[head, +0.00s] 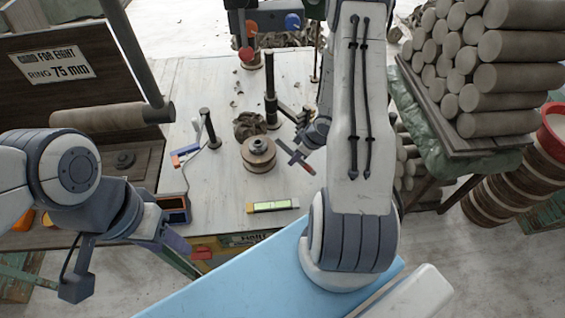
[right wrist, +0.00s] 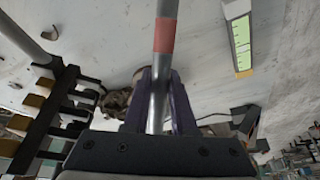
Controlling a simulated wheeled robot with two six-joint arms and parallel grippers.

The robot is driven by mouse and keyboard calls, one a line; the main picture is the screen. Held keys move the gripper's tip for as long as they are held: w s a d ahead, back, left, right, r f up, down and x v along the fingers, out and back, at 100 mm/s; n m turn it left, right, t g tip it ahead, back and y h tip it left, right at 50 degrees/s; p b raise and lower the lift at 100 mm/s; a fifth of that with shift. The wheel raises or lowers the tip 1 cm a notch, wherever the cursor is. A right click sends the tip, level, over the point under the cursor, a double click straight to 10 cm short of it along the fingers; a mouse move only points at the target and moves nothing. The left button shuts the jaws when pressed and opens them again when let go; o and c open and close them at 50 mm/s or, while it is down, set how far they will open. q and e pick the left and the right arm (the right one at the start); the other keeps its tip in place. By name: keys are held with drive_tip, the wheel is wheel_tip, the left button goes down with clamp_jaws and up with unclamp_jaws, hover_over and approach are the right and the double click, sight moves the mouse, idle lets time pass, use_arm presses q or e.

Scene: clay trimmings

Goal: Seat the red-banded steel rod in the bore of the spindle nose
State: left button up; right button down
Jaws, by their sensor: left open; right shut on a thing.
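The steel rod (right wrist: 158,90) with its red band (right wrist: 164,35) is held in my right gripper (right wrist: 160,100). In the right wrist view its banded end runs out past the fingertips to the top edge. In the head view my right gripper (head: 299,157) is just right of the spindle nose, with the rod (head: 309,168) slanting there. The spindle nose (head: 259,146) is a dark round piece with a small centre, on top of a brown round block (head: 258,160). The rod is apart from it. My left gripper (head: 188,260) is open and empty, low at the left.
Dark upright posts (head: 270,88) and a clump of trimmings (head: 249,125) stand behind the spindle. A brown roll (head: 105,117) is at left; stacked clay cylinders (head: 460,60) are at right.

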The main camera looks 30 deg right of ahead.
drive_tip(key=w+a+f, duration=0.2)
drive_tip(key=w, duration=0.1)
drive_tip(key=shift+w+a+f, duration=0.1)
drive_tip(key=shift+w+f, duration=0.05)
drive_tip(key=shift+f, duration=0.1)
wheel_tip(320, 180, down, 2)
drive_tip(key=shift+f+p, duration=0.15)
drive_tip(key=shift+p, duration=0.2)
drive_tip(key=shift+f+p, duration=0.4)
drive_tip(key=shift+f, duration=0.15)
drive_tip(key=shift+f, duration=0.15)
drive_tip(key=shift+f, duration=0.1)
drive_tip(key=c, duration=0.7)
unclamp_jaws()
drive_tip(key=shift+c, duration=0.2)
drive_tip(key=shift+b, duration=0.3)
